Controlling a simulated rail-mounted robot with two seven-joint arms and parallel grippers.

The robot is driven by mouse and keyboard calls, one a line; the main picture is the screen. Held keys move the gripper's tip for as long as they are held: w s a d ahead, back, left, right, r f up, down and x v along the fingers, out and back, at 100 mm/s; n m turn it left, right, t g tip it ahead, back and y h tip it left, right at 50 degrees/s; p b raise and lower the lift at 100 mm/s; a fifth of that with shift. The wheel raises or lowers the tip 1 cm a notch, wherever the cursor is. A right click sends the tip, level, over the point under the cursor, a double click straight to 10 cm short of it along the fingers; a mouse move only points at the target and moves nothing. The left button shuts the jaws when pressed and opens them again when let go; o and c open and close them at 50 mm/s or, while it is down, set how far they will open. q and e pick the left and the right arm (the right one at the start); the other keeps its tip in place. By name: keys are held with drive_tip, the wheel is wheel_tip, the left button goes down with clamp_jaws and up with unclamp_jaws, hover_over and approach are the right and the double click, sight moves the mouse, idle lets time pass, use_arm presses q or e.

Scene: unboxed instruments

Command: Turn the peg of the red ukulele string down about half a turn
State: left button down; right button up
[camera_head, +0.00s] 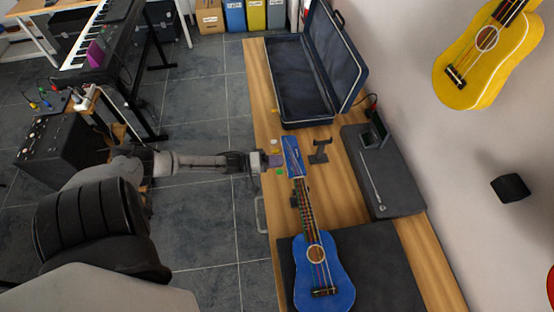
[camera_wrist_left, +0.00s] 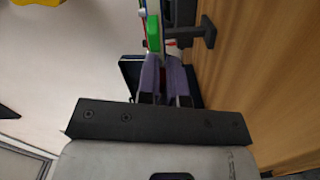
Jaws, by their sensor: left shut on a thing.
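The blue ukulele (camera_head: 335,272) lies face up on the bench with its headstock (camera_head: 292,157) pointing away. My left gripper (camera_head: 276,160), with purple fingers, is at the left edge of the headstock, between a white peg (camera_head: 274,141) and a green peg (camera_head: 280,172). In the left wrist view, the gripper (camera_wrist_left: 164,92) is shut, with a dark red bit (camera_wrist_left: 162,73) between its fingers, which looks like the red peg. The fingers hide most of it. The green peg (camera_wrist_left: 153,32) shows just beyond the fingers. My right gripper is not in view.
A dark mat (camera_head: 390,285) lies under the ukulele body. A black stand (camera_head: 320,151) is right of the headstock. An open case (camera_head: 298,75) is at the back of the bench (camera_head: 345,200), and a grey box (camera_head: 395,185) at right.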

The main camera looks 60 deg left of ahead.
use_arm(q)
drive_tip(key=m+p, duration=0.1)
drive_tip(key=m, duration=0.3)
drive_tip(key=shift+r+p, duration=0.1)
drive_tip(key=shift+p, duration=0.3)
drive_tip(key=m+p, duration=0.1)
drive_tip(key=m, duration=0.3)
drive_tip(key=shift+y, duration=0.4)
drive_tip(key=m+p, duration=0.1)
drive_tip(key=m, duration=0.2)
drive_tip(key=m+p, duration=0.1)
drive_tip(key=m, duration=0.3)
drive_tip(key=shift+m+y, duration=0.3)
drive_tip(key=m, duration=0.4)
drive_tip(key=shift+y, duration=0.3)
drive_tip(key=m, duration=0.3)
drive_tip(key=shift+m, duration=0.3)
drive_tip(key=m+b, duration=0.1)
drive_tip(key=m, duration=0.3)
drive_tip(key=shift+f+t+b, duration=0.2)
drive_tip(key=shift+t+b, duration=0.1)
drive_tip(key=shift+t, duration=0.1)
drive_tip(key=shift+m+b, duration=0.6)
drive_tip(key=shift+m, duration=1.1)
drive_tip(key=shift+r+m, duration=0.1)
drive_tip(key=shift+m, duration=0.2)
